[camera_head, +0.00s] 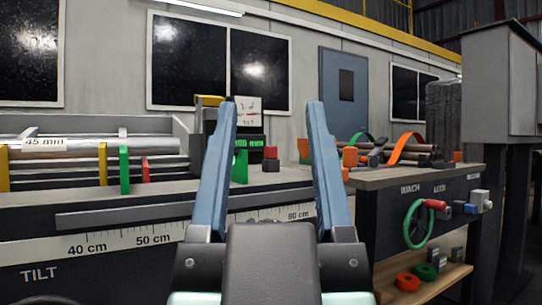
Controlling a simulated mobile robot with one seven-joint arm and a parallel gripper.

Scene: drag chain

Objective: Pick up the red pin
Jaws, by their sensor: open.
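My gripper (273,108) is open, with its two blue fingers pointing up and away from the camera and nothing held between them. A thin upright red piece (145,169) also stands left of the gripper, beside the metal tube. I cannot tell for certain which is the pin. Neither is touched by the fingers.
The long bench (90,225) carries a ruler scale, a metal tube (75,160) and green and yellow uprights. A green display and a tilt gauge (247,112) stand behind. At right, a winch table (400,178) holds rods and an orange band; its green wheel (417,224) has a red handle.

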